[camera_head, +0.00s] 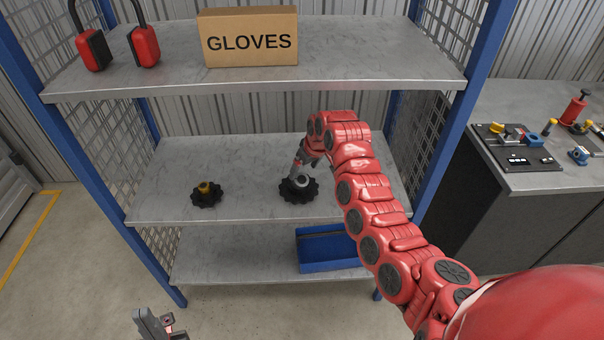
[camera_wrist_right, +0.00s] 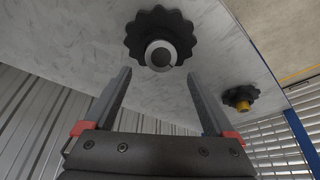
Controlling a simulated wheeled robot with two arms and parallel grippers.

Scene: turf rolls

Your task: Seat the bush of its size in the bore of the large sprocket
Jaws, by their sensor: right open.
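The large black sprocket (camera_head: 296,195) lies on the middle shelf; it also shows at the top of the right wrist view (camera_wrist_right: 139,40). A grey ring-shaped bush (camera_wrist_right: 160,55) stands at its middle; I cannot tell how deep it sits. A smaller black sprocket (camera_head: 206,200) lies to the left, with a brass-yellow bush (camera_head: 204,188) upright at its middle. My right gripper (camera_wrist_right: 158,74) is open and empty, its fingers on either side of the grey bush in the picture, apparently not gripping it. My left gripper (camera_head: 160,323) is low at the bottom edge, away from the shelf; its jaws are unclear.
The upper shelf (camera_head: 350,60) above my right arm holds a GLOVES box (camera_head: 248,37) and red padlock-like items (camera_head: 144,46). A blue bin (camera_head: 327,250) stands on the lowest shelf. Blue posts and mesh sides bound the rack. A bench (camera_head: 552,170) stands right.

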